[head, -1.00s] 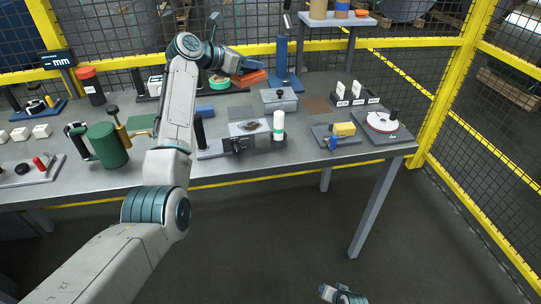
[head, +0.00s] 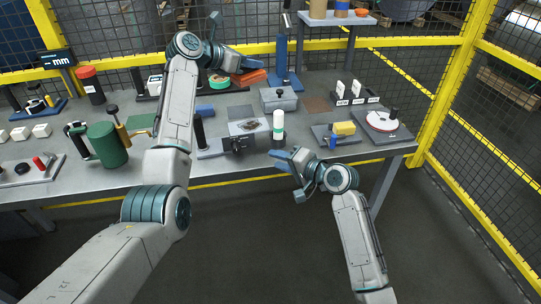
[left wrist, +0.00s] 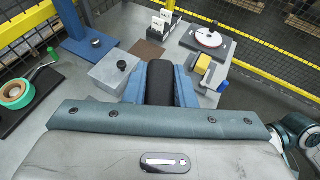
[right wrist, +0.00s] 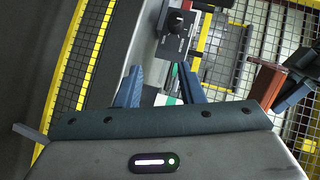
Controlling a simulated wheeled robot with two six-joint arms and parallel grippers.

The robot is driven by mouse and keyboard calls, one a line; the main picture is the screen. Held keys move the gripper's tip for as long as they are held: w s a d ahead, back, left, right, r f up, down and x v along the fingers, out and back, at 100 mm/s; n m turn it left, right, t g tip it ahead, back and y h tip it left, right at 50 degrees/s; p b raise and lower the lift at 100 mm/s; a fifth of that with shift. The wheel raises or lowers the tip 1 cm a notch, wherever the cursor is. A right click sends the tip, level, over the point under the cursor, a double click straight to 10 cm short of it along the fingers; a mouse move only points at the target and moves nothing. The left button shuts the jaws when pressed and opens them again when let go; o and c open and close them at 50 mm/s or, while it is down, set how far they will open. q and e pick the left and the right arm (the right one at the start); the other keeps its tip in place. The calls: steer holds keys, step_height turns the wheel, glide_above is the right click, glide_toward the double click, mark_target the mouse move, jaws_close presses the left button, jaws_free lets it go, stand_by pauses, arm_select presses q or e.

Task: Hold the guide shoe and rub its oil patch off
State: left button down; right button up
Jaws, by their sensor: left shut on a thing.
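My left gripper (head: 258,66) is shut, held over the back of the bench. In the left wrist view its blue fingers close on a black, rounded block (left wrist: 160,83), which I take to be the guide shoe. No oil patch shows on the side I see. My right gripper (head: 280,160) is at the bench's front edge, pointing left. In the right wrist view its two fingers (right wrist: 160,90) are apart with nothing clearly between them.
A white and green bottle (head: 278,125) stands beyond my right gripper. A yellow sponge-like block (head: 344,128) and a round dial plate (head: 381,121) lie to the right. A grey box (head: 280,99) and a blue stand (head: 282,60) are near my left gripper. Yellow-framed fencing encloses the bench.

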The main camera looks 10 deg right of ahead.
mark_target(239, 152)
steer(key=w+a, duration=0.2)
steer(key=a, duration=0.1)
steer(key=w+a+f+n, duration=0.1)
steer(key=w+a, duration=0.2)
steer(key=a, duration=0.1)
steer(key=w+a+n+g, duration=0.1)
steer(key=w+a, duration=0.2)
steer(key=shift+w+a+f+y, duration=0.25)
steer(key=shift+a+y, duration=0.05)
steer(key=shift+a, duration=0.1)
steer(key=shift+c, duration=0.2)
jaws_close()
steer(key=shift+s+f, duration=0.1)
steer(key=shift+f, duration=0.15)
stand_by(0.8)
